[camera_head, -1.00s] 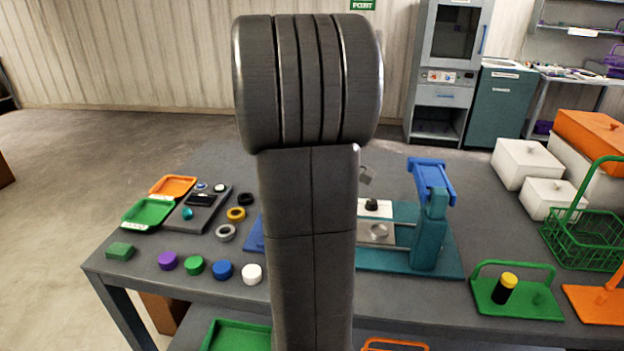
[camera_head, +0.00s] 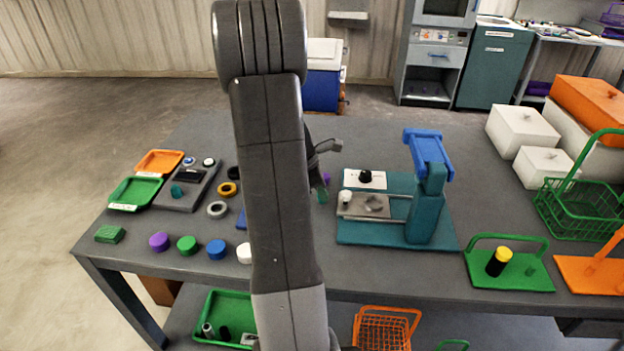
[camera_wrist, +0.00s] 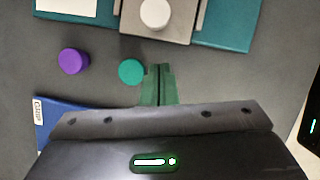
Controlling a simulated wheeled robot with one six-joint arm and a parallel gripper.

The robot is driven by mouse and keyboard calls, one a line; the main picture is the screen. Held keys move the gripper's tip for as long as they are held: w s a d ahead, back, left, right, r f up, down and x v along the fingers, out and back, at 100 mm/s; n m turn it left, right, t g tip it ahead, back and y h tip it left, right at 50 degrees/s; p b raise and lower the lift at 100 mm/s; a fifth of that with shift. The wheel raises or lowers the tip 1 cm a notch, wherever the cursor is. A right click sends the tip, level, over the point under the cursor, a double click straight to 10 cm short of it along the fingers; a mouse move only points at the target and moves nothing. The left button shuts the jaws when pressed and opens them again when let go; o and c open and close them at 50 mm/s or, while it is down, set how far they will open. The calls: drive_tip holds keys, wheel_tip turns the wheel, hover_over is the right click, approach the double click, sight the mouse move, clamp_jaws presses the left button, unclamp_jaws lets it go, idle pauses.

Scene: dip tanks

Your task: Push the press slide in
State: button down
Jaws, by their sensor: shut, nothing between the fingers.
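The press (camera_head: 428,215) has a teal base and column with a blue top at the right. Its grey slide plate (camera_head: 365,206) sits out to the left of the column on two rails and carries a white knob (camera_head: 345,197). The wrist view shows the slide plate (camera_wrist: 170,32) and knob (camera_wrist: 155,13) ahead of the fingers. My gripper (camera_head: 321,192) is left of the slide, partly behind my arm. Its green fingers (camera_wrist: 160,72) are shut and empty, with a small visible gap before the plate edge.
A teal cap (camera_wrist: 131,71) lies close beside the fingers, and a purple cap (camera_wrist: 73,61) lies farther left. A black knob on a white plate (camera_head: 365,179) stands behind the slide. A green caddy (camera_head: 510,270) stands right of the press. Bare tabletop lies in front of the press.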

sight(381, 205)
drive_tip(key=shift+d+r, duration=0.15)
drive_tip(key=shift+d, duration=1.35)
drive_tip(key=d, duration=0.3)
drive_tip(key=s+d+p, duration=0.1)
drive_tip(key=d, duration=0.3)
drive_tip(key=s+d, duration=0.1)
drive_tip(key=d, duration=0.3)
drive_tip(key=shift+s+d+p, duration=0.1)
drive_tip(key=shift+d+p, duration=0.1)
drive_tip(key=shift+p, duration=0.2)
drive_tip(key=shift+a, duration=0.1)
drive_tip(key=shift+a, duration=0.15)
drive_tip(key=a, duration=0.1)
drive_tip(key=a+r, duration=0.1)
drive_tip(key=a, duration=0.2)
drive_tip(key=shift+s+a+r, duration=0.1)
drive_tip(key=shift+a+r, duration=0.15)
drive_tip(key=v, duration=0.8)
drive_tip(key=shift+r, duration=0.2)
